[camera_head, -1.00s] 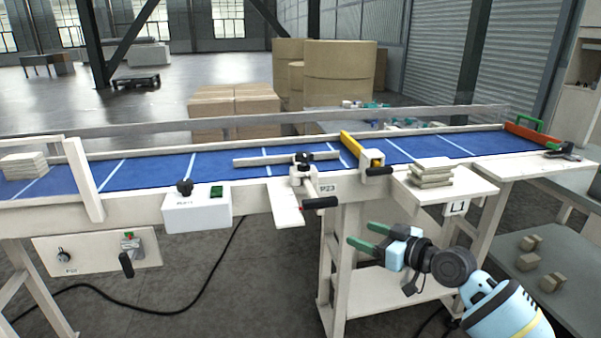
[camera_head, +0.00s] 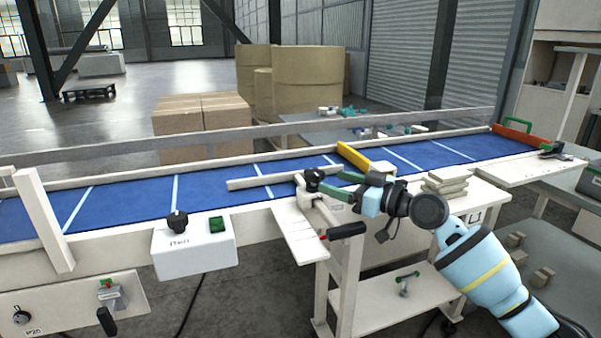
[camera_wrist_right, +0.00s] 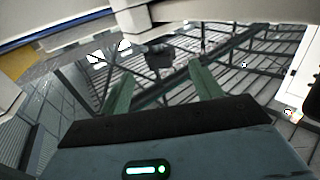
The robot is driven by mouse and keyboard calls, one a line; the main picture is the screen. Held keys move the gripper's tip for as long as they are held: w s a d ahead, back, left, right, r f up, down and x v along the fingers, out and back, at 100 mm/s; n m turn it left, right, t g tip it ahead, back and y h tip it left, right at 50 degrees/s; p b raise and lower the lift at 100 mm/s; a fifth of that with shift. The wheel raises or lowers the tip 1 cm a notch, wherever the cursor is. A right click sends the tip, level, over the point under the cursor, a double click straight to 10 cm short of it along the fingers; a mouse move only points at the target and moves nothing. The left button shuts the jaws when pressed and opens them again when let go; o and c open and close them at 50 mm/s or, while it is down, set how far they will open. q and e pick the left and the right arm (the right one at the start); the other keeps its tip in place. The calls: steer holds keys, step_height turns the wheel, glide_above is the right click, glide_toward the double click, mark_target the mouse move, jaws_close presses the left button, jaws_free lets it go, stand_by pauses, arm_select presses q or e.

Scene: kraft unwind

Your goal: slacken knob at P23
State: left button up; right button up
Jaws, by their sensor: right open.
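The black knob (camera_head: 313,179) at P23 stands on top of a white clamp bracket (camera_head: 318,208) at the front edge of the blue conveyor. My right gripper (camera_head: 331,183) is open, its green fingers pointing left at the knob from close on its right. In the right wrist view, a dark knob-like part (camera_wrist_right: 158,58) shows between and beyond the open fingers (camera_wrist_right: 160,75). Contact cannot be told. The P23 label is partly covered by the gripper. A black lever with a red mark (camera_head: 346,231) sits below. My left gripper is out of view.
A white control box (camera_head: 192,248) with a black knob and green button is left of the bracket. A yellow bar (camera_head: 352,157) crosses the belt behind my gripper. Stacked pads (camera_head: 445,183) lie to the right. A grey rail (camera_head: 300,132) runs along the back.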

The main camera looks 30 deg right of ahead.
mark_target(322, 178)
steer(key=shift+s, duration=0.15)
steer(key=shift+w+r, duration=0.15)
steer(key=shift+w, duration=0.05)
steer(key=p+x, duration=0.1)
steer(key=x, duration=0.5)
steer(key=shift+w+a, duration=0.15)
steer(key=shift+w, duration=0.1)
steer(key=shift+w+a+p, duration=0.2)
steer(key=shift+w+p, duration=0.1)
steer(key=shift+w, duration=0.1)
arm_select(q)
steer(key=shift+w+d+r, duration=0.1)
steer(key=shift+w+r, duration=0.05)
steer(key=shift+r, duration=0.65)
arm_select(e)
steer(key=c, duration=0.9)
